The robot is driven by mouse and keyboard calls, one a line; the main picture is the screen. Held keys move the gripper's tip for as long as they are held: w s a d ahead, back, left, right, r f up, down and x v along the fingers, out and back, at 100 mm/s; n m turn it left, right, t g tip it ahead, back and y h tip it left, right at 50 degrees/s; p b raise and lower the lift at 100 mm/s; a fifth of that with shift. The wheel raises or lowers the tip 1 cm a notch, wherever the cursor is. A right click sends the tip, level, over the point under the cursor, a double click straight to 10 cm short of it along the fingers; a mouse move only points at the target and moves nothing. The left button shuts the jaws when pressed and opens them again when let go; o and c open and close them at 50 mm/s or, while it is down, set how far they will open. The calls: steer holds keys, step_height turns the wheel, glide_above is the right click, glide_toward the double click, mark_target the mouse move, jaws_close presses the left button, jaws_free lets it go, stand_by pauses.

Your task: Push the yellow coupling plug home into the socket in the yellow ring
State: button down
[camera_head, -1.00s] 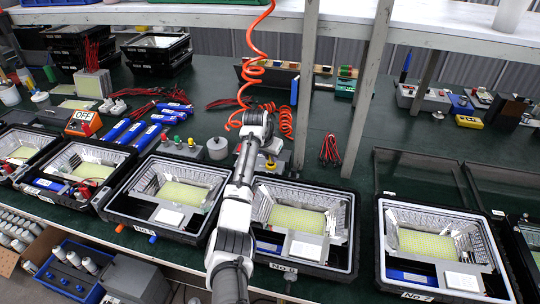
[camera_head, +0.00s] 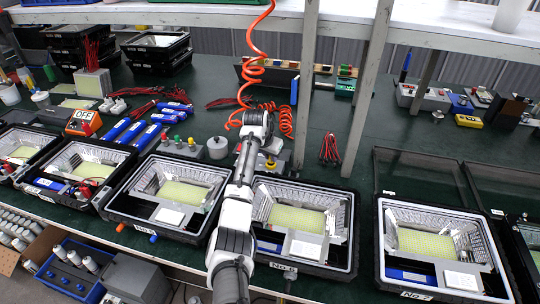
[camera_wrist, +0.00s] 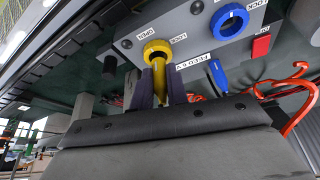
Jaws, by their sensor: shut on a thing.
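In the wrist view, the yellow coupling plug (camera_wrist: 160,86) stands between the two dark fingers of my gripper (camera_wrist: 162,92). My gripper is shut on it. The plug's far end meets the yellow ring (camera_wrist: 152,45) on the face of a grey block (camera_wrist: 120,42). The plug looks roughly in line with the ring. How deep it sits in the socket is hidden by the plug and the ring's edge. In the head view, my arm covers most of the gripper and plug, and a bit of yellow shows beside the wrist.
A blue ring (camera_wrist: 230,20) sits on the same block, with a blue plug (camera_wrist: 217,73) near it. A red block (camera_wrist: 262,47) and orange coiled hose (camera_wrist: 295,120) are close by. In the head view, open floodlight housings (camera_head: 318,258) line the bench front.

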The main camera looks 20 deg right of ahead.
steer(key=shift+f+b, duration=0.35)
steer(key=shift+f, duration=0.5)
steer(key=c, duration=1.3)
jaws_free()
steer(key=shift+s, duration=0.1)
steer(key=shift+d+f, duration=0.1)
steer(key=b+v, duration=0.3)
steer(key=v, duration=1.1)
steer(key=shift+b, duration=0.3)
